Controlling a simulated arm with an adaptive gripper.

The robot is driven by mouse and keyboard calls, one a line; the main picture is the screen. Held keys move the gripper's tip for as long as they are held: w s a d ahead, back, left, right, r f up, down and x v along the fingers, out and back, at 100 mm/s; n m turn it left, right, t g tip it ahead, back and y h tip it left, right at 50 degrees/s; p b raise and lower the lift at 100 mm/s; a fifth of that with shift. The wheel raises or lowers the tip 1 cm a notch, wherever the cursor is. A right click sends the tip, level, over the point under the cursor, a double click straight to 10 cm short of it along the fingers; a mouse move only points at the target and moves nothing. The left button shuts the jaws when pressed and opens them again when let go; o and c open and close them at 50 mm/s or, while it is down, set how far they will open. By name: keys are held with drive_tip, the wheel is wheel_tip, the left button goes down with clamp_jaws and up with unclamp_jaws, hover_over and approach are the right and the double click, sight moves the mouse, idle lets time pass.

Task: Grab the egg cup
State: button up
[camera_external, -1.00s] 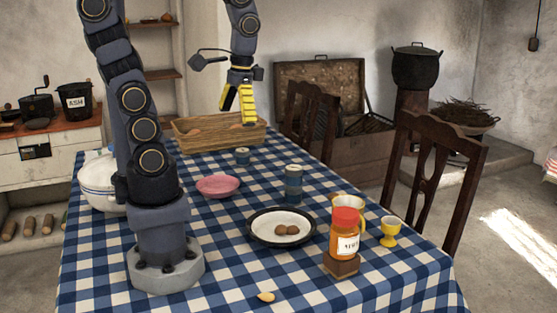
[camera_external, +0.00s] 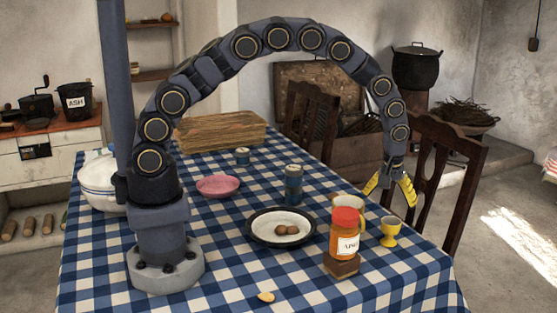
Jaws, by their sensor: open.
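The yellow egg cup (camera_external: 390,229) stands upright on the checked tablecloth near the table's right edge. My gripper (camera_external: 390,196) has yellow fingers, spread open and pointing down. It hangs above the egg cup in the picture, with nothing between its fingers. The fingers look apart from the cup, but how far they are from it in depth I cannot tell.
A dark-rimmed plate (camera_external: 259,235) with brown eggs lies further left. A wooden chair (camera_external: 442,170) stands behind the right edge.

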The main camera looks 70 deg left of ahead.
sight(390, 230)
drive_tip(key=shift+w+d+f, duration=0.2)
drive_tip(key=shift+d+f, duration=0.1)
drive_tip(key=shift+f, duration=0.55)
drive_tip(key=f, duration=0.4)
drive_tip(key=w+f, duration=0.1)
drive_tip(key=f, duration=0.2)
drive_tip(key=shift+a, duration=0.1)
drive_tip(key=c, duration=1.3)
